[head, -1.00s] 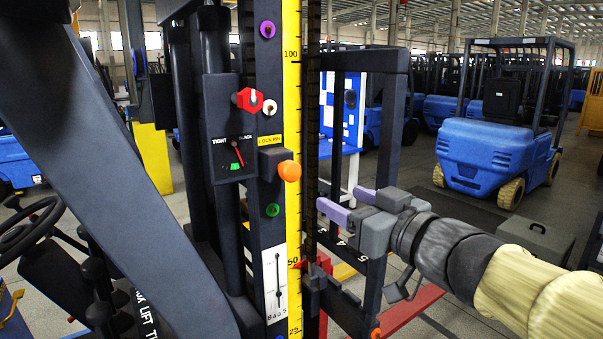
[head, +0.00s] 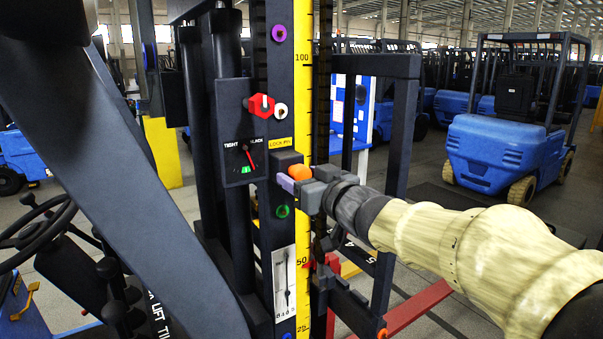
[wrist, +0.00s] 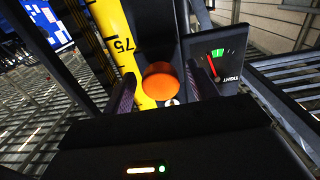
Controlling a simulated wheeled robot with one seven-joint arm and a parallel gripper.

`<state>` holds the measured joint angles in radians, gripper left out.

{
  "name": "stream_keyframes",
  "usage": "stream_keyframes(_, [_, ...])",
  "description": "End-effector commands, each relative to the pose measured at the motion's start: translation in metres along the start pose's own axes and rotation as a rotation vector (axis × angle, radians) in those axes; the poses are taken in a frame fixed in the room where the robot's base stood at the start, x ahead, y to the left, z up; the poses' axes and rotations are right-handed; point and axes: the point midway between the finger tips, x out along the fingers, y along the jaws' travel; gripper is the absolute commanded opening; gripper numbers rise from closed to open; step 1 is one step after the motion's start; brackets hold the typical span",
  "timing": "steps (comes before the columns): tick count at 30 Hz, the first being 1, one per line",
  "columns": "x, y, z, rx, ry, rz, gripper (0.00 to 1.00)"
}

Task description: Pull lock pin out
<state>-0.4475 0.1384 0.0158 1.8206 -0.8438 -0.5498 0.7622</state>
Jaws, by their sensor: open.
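The lock pin shows as an orange round knob (head: 299,171) on a dark block (head: 286,160) under the yellow LOCK PIN label on the mast. My gripper (head: 290,181) is at the knob, coming in from the right; its near purple finger overlaps the knob's lower part. The far finger is hidden in the head view. In the wrist view, the orange knob (wrist: 162,82) lies between the two spread fingers of my gripper (wrist: 160,76), with a gap seen on each side. The pin's shaft is hidden.
A TIGHT/SLACK gauge (head: 243,160) is left of the block. A red knob (head: 261,105) is above and a green ring (head: 282,211) below. A yellow scale (head: 302,100) runs up the mast. A dark upright frame (head: 399,130) stands behind my arm. Blue forklifts (head: 500,150) stand behind.

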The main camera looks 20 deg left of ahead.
Motion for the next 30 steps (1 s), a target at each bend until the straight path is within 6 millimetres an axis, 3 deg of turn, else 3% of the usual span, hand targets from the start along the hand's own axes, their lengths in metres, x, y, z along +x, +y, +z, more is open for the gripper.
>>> stream_keyframes(11, [0.006, 0.000, 0.000, 0.000, 0.000, 0.000, 0.56])
stream_keyframes(18, [0.006, 0.000, 0.000, 0.000, 0.000, 0.000, 0.09])
stream_keyframes(20, [0.006, 0.000, 0.000, 0.000, 0.000, 0.000, 0.00])
stream_keyframes(30, [0.001, -0.013, -0.001, 0.000, 0.001, -0.021, 0.00])
